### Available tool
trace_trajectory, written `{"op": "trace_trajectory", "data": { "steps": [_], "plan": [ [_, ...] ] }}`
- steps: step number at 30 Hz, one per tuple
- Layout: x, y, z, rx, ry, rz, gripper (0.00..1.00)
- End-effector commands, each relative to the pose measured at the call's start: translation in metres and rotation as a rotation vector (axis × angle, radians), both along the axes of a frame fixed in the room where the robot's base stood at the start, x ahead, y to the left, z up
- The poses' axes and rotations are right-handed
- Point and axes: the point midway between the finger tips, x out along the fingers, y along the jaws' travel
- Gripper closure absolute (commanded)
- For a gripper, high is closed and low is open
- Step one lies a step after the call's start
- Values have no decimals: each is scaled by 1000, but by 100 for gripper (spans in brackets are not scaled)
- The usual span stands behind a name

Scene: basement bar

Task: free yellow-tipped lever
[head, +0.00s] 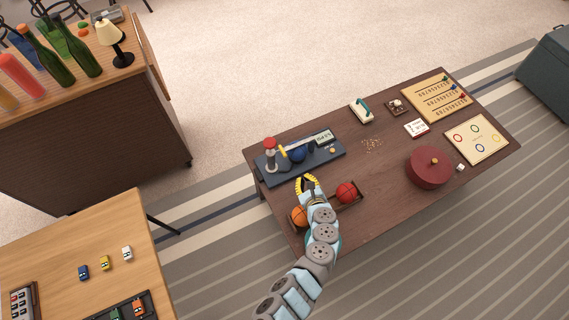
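A dark grey device (325,154) lies at the left end of the dark wooden table. On it are a red-topped post (269,148), a yellow piece (283,151) that looks like the yellow-tipped lever, and a blue ball (298,153). The ball sits right beside the yellow piece; I cannot tell whether they touch. The device also has a small display (323,138) and an orange button. My gripper (307,186) is just in front of the device, near its front edge. It is small in view, and its fingers' opening is unclear.
A dark tray (327,206) with an orange ball (299,215) and a red ball (346,192) lies beside and partly under my arm. A dark red round container (430,168) and game boards stand to the right. Small gold pieces (372,145) lie mid-table.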

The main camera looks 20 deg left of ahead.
Motion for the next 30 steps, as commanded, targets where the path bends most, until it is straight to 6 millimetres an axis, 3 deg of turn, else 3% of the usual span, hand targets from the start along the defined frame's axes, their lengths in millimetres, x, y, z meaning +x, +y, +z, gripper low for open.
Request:
{"op": "trace_trajectory", "data": {
  "steps": [1,9,23,30],
  "plan": [
    [1,7,-7,50,8,18,100],
    [-1,34,4,202,34,89,100],
    [-2,37,5,214,38,96,100],
    [7,46,-2,213,37,97,100]
  ]
}}
